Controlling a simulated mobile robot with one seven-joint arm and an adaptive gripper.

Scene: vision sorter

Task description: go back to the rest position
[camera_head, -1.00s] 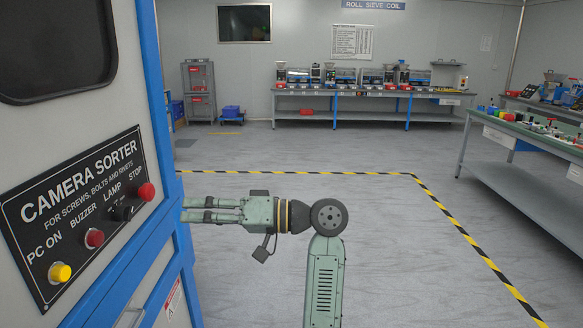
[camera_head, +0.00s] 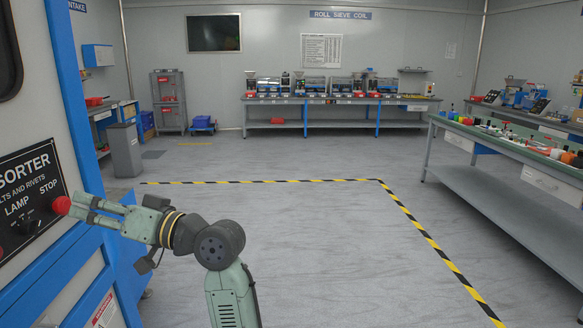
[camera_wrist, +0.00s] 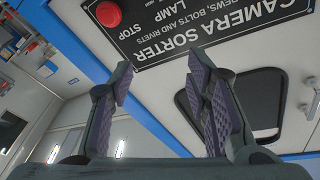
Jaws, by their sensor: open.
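My gripper (camera_head: 82,207) is at the left of the head view, held out toward the camera sorter's front. Its fingers are apart with nothing between them, as the wrist view (camera_wrist: 162,72) also shows. The black control panel (camera_head: 28,200) is beside the fingertips, and the red STOP button (camera_head: 61,205) appears just left of them. I cannot tell from the head view how big the gap is. In the wrist view the panel (camera_wrist: 215,22) is upside down beyond the fingers, with the STOP button (camera_wrist: 108,14) at the upper left.
The sorter's blue frame (camera_head: 88,130) stands close on the left. A grey bin (camera_head: 125,150) is behind it. A workbench (camera_head: 510,185) with small parts is at the right, and another bench (camera_head: 340,122) is at the back. The floor inside the striped line (camera_head: 420,228) is clear.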

